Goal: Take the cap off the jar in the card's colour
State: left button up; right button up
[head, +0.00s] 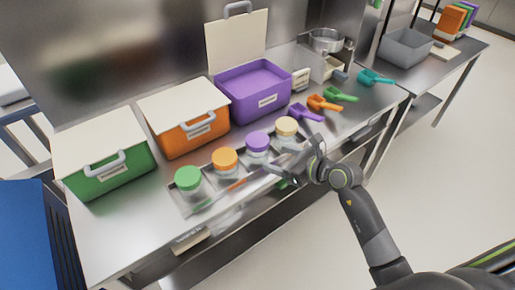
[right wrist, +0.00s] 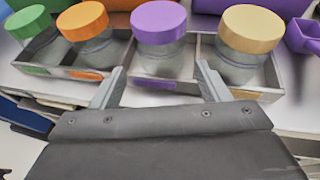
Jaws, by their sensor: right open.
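Four-compartment tray (head: 208,203) holds a row of clear jars, each with its cap on: green cap (head: 187,177), orange cap (head: 225,158), purple cap (head: 257,142) and cream cap (head: 286,126). My right gripper (head: 277,160) is open and empty, just in front of the purple and cream jars. In the right wrist view its fingers (right wrist: 160,80) point at the purple-capped jar (right wrist: 158,22) and are apart from it. I cannot make out for certain which thing is the card. My left gripper is not in view.
Behind the tray stand closed green (head: 112,172) and orange (head: 187,132) bins and an open purple bin (head: 253,105). Purple, orange, green and teal scoops (head: 373,78) lie to the right. The bench front left of the tray is bare.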

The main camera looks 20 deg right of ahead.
aim_at(267, 154)
jog(key=x, duration=0.2)
jog(key=shift+w+a, duration=0.15)
jog(key=shift+w, duration=0.05)
jog(key=shift+w+a+f+p, duration=0.15)
jog(key=shift+w+a+p, duration=0.1)
jog(key=shift+w+p, duration=0.1)
jog(key=shift+p+x, duration=0.35)
jog(key=shift+x, duration=1.85)
jog(key=shift+d, duration=0.1)
jog(key=c, duration=0.8)
notch_tip(267, 154, up, 10)
